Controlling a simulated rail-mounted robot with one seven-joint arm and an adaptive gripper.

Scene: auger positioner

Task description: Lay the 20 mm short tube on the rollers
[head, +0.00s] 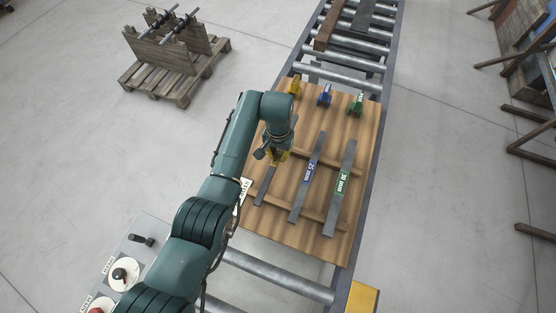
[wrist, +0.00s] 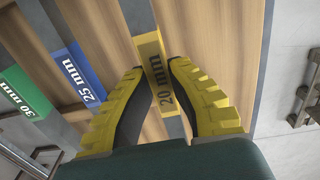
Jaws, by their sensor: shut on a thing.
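The 20 mm short tube (head: 265,187) is a slim grey bar with a yellow label, at the left of the wooden board (head: 284,227). In the wrist view its yellow 20 mm label (wrist: 153,58) shows between my fingertips. My gripper (head: 275,157) is shut on it near its far end. The tube seems to lie across the board's wooden strips; I cannot tell whether it is raised. Metal conveyor rollers (head: 272,271) show in front of the board, and more rollers (head: 345,62) behind it.
The 25 mm tube (head: 307,178) with blue label and 30 mm tube (head: 340,190) with green label lie to the right. Small yellow (head: 295,86), blue (head: 325,95) and green (head: 356,103) pieces stand at the board's back. A wooden stand with black rods (head: 170,45) is back left.

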